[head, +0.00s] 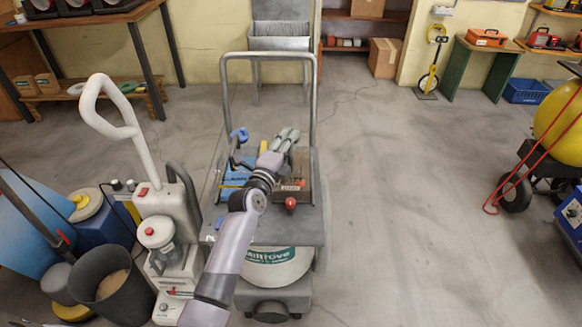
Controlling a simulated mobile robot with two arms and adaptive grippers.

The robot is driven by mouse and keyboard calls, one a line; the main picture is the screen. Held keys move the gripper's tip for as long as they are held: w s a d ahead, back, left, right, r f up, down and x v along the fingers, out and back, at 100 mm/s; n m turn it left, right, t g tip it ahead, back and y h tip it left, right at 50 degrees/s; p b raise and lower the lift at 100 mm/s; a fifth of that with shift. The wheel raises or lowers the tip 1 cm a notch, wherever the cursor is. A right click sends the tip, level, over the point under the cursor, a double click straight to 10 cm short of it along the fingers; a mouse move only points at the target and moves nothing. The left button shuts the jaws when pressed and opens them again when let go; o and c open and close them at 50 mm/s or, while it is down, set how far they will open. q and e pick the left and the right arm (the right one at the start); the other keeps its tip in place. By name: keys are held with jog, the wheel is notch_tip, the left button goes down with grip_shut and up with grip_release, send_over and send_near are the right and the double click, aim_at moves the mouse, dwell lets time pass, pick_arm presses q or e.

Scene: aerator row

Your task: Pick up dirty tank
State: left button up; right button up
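A white upright floor cleaner (172,205) with a looped handle stands at the left of the head view. A clear tank (159,243) with a pale lid and red cap sits low on its front; I take this as the dirty tank, though no label is readable. My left gripper (286,138) is over the platform cart, up and right of the tank and well apart from it. Its fingers are small and overlap the clutter behind, so I cannot tell how far apart they are. My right gripper is not in view.
A grey platform cart (312,230) with a tall handle carries tools and a red knob. A dark bucket (113,285) and a blue drum (100,225) crowd the cleaner's left. A yellow ball-shaped tank (562,125) is on wheels at right. The floor right of the cart is clear.

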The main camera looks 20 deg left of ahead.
pick_arm(q)
jog(key=shift+c, duration=0.5)
grip_shut()
dwell(0.3)
jog(key=shift+w+r, duration=0.1)
jog(key=shift+r, duration=0.15)
